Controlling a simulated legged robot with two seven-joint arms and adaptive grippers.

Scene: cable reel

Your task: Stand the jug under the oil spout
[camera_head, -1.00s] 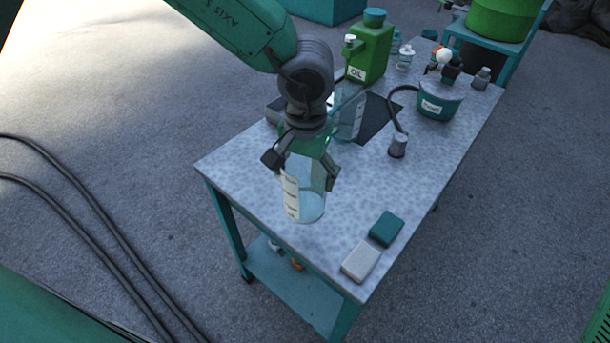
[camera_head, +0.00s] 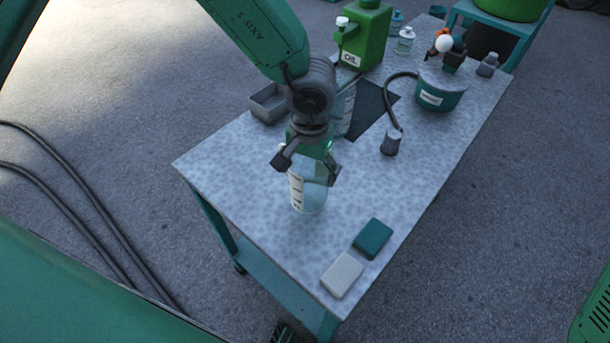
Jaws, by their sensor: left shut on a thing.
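A clear jug (camera_head: 308,194) with a white measuring scale hangs upright in my left gripper (camera_head: 306,165), over the near part of the table. The gripper is shut on its upper part, and the fingers hide its rim. I cannot tell whether its base touches the tabletop. The green oil can (camera_head: 370,38), labelled OIL, stands at the back of the table with a white-capped spout (camera_head: 342,24) on its left side. The held jug is well in front of the can. My right gripper is not in view.
Another clear marked vessel (camera_head: 344,112) stands behind my gripper, beside a dark mat (camera_head: 372,108). A grey tray (camera_head: 268,103) is at left. A teal pot (camera_head: 440,88) and hose end (camera_head: 391,142) are at right. Teal (camera_head: 373,238) and grey (camera_head: 342,275) blocks lie in front.

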